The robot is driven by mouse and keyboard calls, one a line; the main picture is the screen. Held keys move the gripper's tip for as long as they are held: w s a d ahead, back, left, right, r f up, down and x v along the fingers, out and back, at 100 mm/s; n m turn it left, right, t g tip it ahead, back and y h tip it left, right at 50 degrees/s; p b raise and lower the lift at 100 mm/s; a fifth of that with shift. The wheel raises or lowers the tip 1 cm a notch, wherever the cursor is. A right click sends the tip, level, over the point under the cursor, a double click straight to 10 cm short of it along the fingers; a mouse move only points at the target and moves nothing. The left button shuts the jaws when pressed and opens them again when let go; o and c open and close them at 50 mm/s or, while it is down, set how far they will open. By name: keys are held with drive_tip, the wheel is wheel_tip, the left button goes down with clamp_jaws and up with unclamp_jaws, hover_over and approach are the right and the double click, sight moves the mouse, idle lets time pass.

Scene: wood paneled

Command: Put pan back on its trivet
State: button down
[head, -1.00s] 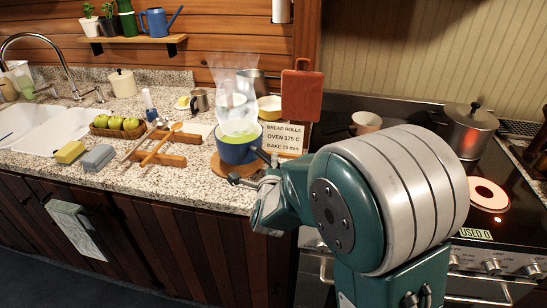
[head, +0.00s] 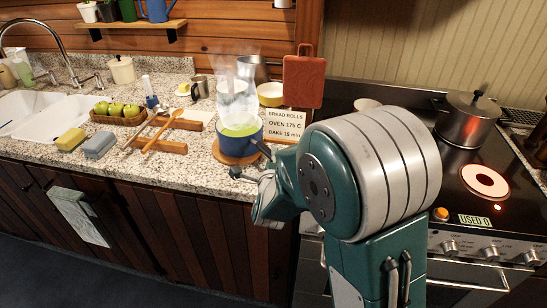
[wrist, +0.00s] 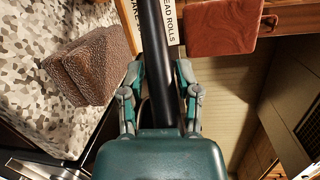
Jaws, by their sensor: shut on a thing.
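The pan (head: 236,147) is a deep blue pot with green contents and rising steam. It is upright, over the round wooden trivet (head: 221,157) near the counter's front edge. The trivet's rim shows below it; I cannot tell whether the pan's base rests fully on it. Its dark handle (head: 264,150) points toward my arm. My gripper (head: 256,177) is at the handle, partly hidden by my arm. In the wrist view, my gripper (wrist: 158,75) is shut with the black handle (wrist: 157,30) between its fingers. The pan's body is not clear there.
A recipe sign (head: 287,124) and red board (head: 303,82) stand close behind the handle. Wooden spoons (head: 160,134) on a rack lie left of the pan. The stove at right has a glowing burner (head: 485,181) and a lidded pot (head: 467,120). Open counter lies front left.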

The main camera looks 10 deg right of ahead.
drive_tip(key=shift+c, duration=1.2)
unclamp_jaws()
drive_tip(key=shift+f, duration=0.1)
drive_tip(key=shift+o, duration=1.2)
drive_tip(key=shift+f, duration=0.15)
drive_tip(key=v, duration=0.7)
drive_tip(key=shift+s, duration=0.2)
